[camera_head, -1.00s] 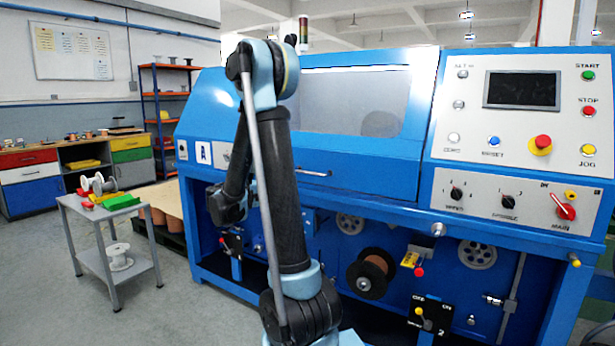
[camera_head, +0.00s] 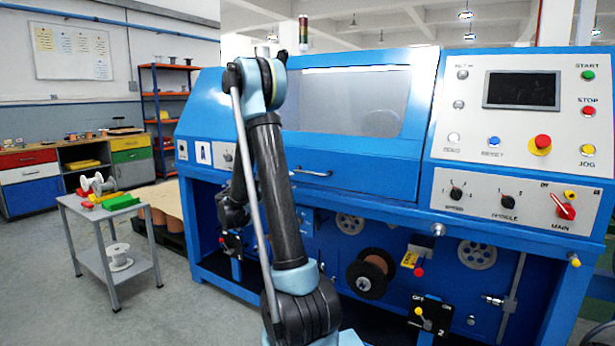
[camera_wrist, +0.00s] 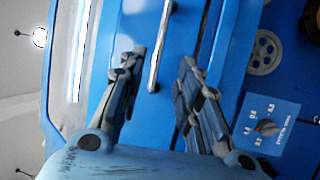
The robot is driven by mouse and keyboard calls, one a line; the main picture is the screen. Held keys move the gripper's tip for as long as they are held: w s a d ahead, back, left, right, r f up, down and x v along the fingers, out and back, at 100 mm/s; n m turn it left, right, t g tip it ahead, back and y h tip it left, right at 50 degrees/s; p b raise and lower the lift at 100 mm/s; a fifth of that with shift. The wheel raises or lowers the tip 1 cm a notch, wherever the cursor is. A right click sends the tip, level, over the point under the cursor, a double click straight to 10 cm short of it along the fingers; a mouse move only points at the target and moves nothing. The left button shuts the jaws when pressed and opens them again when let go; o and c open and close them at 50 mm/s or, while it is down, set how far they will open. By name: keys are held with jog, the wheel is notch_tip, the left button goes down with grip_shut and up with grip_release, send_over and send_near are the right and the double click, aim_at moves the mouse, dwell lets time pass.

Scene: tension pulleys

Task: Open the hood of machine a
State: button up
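Machine A is the large blue machine with an "A" label (camera_head: 204,154). Its hood (camera_head: 350,110), blue with a window, is closed in the head view. The hood's silver bar handle (camera_head: 312,172) runs along the lower front edge. In the wrist view the handle (camera_wrist: 160,45) lies beyond and between the two spread fingers of my gripper (camera_wrist: 165,90). The fingers are apart and nothing is seen between their near parts. I cannot tell whether the tips reach the handle. In the head view my arm hides the gripper and part of the hood's left side.
The control panel (camera_head: 520,110) with screen and buttons is at the right. A small grey cart (camera_head: 100,215) with spools and coloured items stands at the left. Spools and levers sit below the hood.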

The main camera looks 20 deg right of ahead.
aim_at(308, 173)
jog(key=x, duration=1)
jog(key=shift+w+d, duration=0.1)
jog(key=shift+d, duration=0.25)
grip_shut()
